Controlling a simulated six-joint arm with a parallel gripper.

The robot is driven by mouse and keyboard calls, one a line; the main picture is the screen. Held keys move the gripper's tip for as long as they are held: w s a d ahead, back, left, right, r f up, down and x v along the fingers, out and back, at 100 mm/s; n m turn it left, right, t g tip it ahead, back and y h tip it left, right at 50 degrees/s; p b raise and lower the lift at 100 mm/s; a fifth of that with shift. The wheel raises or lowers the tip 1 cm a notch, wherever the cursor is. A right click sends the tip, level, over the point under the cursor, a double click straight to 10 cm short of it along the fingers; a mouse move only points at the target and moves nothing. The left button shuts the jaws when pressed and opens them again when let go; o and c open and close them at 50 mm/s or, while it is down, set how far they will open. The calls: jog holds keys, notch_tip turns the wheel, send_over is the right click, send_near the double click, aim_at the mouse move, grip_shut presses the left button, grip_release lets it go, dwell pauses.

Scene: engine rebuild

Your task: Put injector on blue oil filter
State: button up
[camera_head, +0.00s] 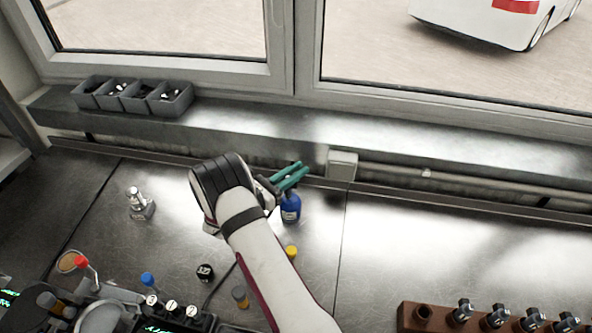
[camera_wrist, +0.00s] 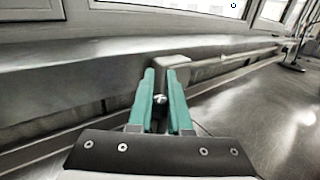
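The blue oil filter (camera_head: 291,208) stands upright on the metal bench, just below my green fingers in the head view. My gripper (camera_head: 292,176) is level and points to the upper right, its fingers close together over the filter. In the wrist view, a small silvery piece fills the narrow gap between the fingers of my gripper (camera_wrist: 160,92). It looks like part of an injector, but most of it is hidden. More injectors (camera_head: 498,315) stand in a brown rack at the lower right. The filter cannot be seen in the wrist view.
The rack (camera_head: 408,313) has an empty hole at its left end. A grey box (camera_head: 342,165) stands by the wall close to my fingertips. Grey bins (camera_head: 172,99) sit on the sill. A silver part (camera_head: 140,205) stands left. Bench right of the filter is clear.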

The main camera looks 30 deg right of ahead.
jog(key=o, duration=0.4)
